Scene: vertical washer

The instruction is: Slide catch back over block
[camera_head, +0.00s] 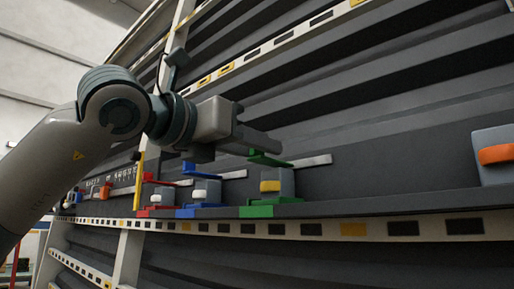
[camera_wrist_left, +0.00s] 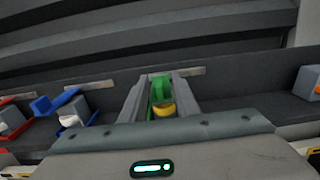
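A green catch (camera_head: 268,158) stands over a grey block with a yellow band (camera_head: 270,186) on a green base (camera_head: 272,210) on the shelf. My left gripper (camera_head: 272,143) is just above and left of the green catch in the head view. In the left wrist view its two fingers (camera_wrist_left: 162,82) are apart, and the green catch (camera_wrist_left: 161,90) shows between them, with the yellow band (camera_wrist_left: 163,110) below. I cannot tell whether the fingers touch the catch. My right gripper is not in view.
A blue fixture (camera_head: 200,210) and a red fixture (camera_head: 155,210) stand to the left on the same shelf. A grey block with an orange band (camera_head: 495,155) is far right. The shelf between green and orange is clear. A slatted dark wall rises behind.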

